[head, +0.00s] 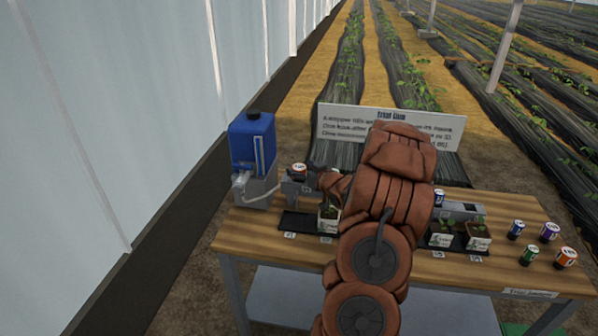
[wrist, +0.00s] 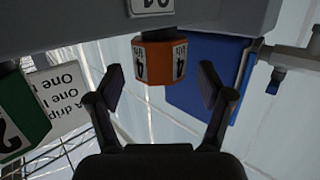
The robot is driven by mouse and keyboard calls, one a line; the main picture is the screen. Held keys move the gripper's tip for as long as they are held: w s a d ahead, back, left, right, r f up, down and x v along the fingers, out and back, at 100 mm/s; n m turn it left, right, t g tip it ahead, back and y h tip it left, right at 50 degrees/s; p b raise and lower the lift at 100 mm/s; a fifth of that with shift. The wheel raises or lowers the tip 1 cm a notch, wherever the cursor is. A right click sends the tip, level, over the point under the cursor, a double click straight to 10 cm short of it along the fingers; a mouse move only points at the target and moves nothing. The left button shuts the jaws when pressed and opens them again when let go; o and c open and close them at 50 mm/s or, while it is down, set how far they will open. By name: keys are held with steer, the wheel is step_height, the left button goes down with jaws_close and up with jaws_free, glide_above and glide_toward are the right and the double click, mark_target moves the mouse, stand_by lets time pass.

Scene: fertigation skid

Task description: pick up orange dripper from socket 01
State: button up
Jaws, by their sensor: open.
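The orange dripper (wrist: 160,62) stands in the socket labelled 01 (wrist: 152,5) on the grey rail (wrist: 75,18); the wrist view is upside down. It also shows in the head view (head: 300,170), at the rail's left end. My gripper (wrist: 160,84) is open, with one finger on each side of the dripper and a visible gap to both. The dripper's near face is clear. How far the fingertips reach along it I cannot tell. In the head view my arm hides the middle of the rail and most of the gripper.
A green dripper (wrist: 20,115) stands close by on the rail. A blue tank (head: 252,143) with a pale hose is beyond the left end. A sign (head: 340,125) stands behind. Seedling pots (head: 441,239) and several loose drippers (head: 528,255) are on the wooden table (head: 270,240).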

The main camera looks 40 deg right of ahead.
steer(key=shift+w+d+f, duration=0.1)
steer(key=shift+w+f, duration=0.1)
steer(key=shift+w, duration=0.5)
steer(key=shift+c, duration=0.4)
steer(key=c, duration=1.2)
